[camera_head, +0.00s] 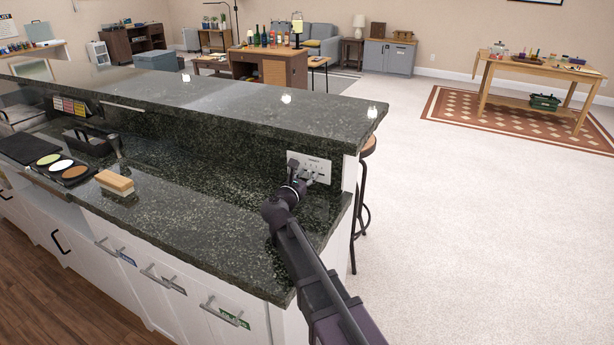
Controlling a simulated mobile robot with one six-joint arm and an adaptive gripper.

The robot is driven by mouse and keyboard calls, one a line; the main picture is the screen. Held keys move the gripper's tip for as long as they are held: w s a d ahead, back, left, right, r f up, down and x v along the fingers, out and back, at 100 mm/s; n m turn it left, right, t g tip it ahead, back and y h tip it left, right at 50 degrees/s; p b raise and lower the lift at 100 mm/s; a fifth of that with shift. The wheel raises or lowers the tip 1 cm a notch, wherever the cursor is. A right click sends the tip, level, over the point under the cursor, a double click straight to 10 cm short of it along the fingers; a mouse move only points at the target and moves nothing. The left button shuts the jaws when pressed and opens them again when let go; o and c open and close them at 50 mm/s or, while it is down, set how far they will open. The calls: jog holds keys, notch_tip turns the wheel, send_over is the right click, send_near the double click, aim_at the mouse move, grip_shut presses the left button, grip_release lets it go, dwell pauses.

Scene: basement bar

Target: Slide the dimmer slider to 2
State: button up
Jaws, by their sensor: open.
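A pale dimmer plate (318,168) is mounted on the dark granite backsplash near the right end of the bar. It carries a label and a row of small marks along its upper part. Its lower left part is hidden behind my gripper. My gripper (306,177) is at the end of my dark arm, close in front of the plate. It is open. It is small in this view, and I cannot tell whether its fingers touch the slider. The slider knob and its present setting are too small and too covered to read.
The raised granite ledge (225,100) overhangs the plate from above. The lower counter (210,225) is clear to the left of my arm, up to a wooden-backed brush or block (115,183). A stool (362,205) stands past the bar's right end.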

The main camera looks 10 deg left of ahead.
jog(key=shift+s, duration=0.1)
jog(key=v, duration=1.1)
jog(key=shift+s+a, duration=0.15)
jog(key=shift+s, duration=0.25)
jog(key=shift+r, duration=0.1)
